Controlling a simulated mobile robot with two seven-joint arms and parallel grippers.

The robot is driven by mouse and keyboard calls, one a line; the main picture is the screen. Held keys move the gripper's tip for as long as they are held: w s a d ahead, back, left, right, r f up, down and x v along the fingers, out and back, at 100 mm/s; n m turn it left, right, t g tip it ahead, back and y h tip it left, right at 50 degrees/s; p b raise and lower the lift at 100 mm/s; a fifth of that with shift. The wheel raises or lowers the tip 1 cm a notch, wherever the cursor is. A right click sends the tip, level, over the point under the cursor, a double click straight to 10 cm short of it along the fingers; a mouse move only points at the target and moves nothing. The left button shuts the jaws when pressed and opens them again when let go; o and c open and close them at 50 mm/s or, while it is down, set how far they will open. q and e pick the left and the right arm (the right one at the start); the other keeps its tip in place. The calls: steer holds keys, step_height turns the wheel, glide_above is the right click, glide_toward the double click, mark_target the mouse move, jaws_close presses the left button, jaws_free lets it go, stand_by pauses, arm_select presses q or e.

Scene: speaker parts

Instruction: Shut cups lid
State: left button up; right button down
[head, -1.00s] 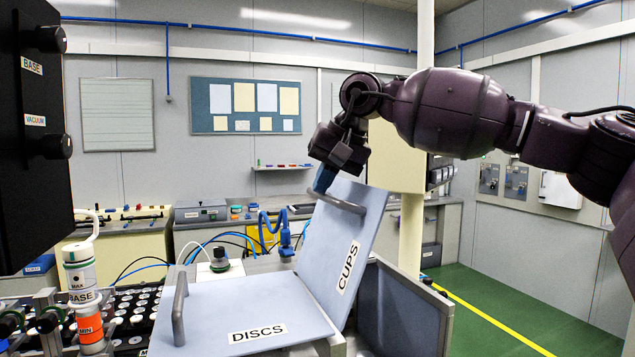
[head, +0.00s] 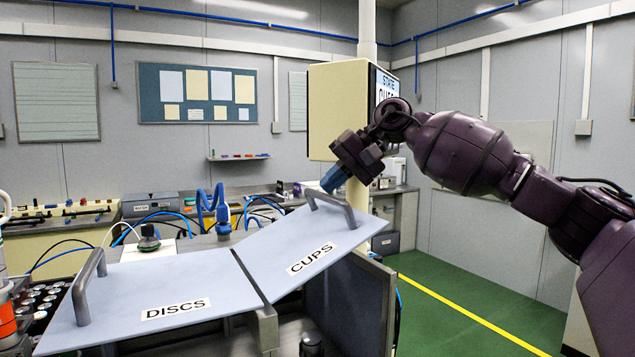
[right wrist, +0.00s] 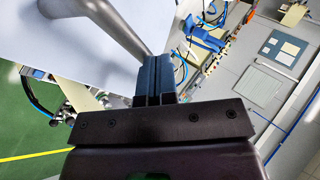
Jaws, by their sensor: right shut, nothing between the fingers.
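The cups lid (head: 318,237), a pale blue panel labelled CUPS, is tilted, its handle edge raised and its hinge edge low beside the discs lid (head: 205,285). A grey bar handle (head: 338,210) stands near its raised edge. My right gripper (head: 328,184) is shut and empty, its blue fingers at the far end of that handle. In the right wrist view the blue fingers (right wrist: 154,78) are together next to the handle (right wrist: 108,22); whether they touch it I cannot tell. The discs lid lies flat with its own handle (head: 88,285). My left gripper is not in view.
A dark bin panel (head: 362,305) stands below the cups lid on the right. A tray of small round parts (head: 42,300) lies at the left. A post with a yellow box (head: 338,110) rises behind my right gripper. Green floor (head: 480,310) is clear at the right.

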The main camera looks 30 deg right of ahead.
mark_target(342, 213)
steer(key=d+f+b, duration=0.1)
steer(key=f+y+b, duration=0.1)
steer(key=f, duration=0.1)
steer(key=d+f+y+b, duration=0.1)
steer(key=f, duration=0.1)
steer(key=shift+w+d+m+b, duration=0.25)
steer(key=shift+d+m+b, duration=0.05)
steer(key=shift+d+f+y+b, duration=0.45)
steer(key=shift+f+y+b, duration=0.15)
steer(key=shift+f+b, duration=0.25)
steer(key=shift+s+d+f+y+b, duration=0.15)
steer(key=shift+d+f+y+b, duration=0.25)
steer(key=shift+y+b, duration=0.3)
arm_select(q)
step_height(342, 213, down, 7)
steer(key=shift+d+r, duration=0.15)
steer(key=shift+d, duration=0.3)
arm_select(e)
steer(key=shift+s+r, duration=0.1)
steer(key=shift+r, duration=0.1)
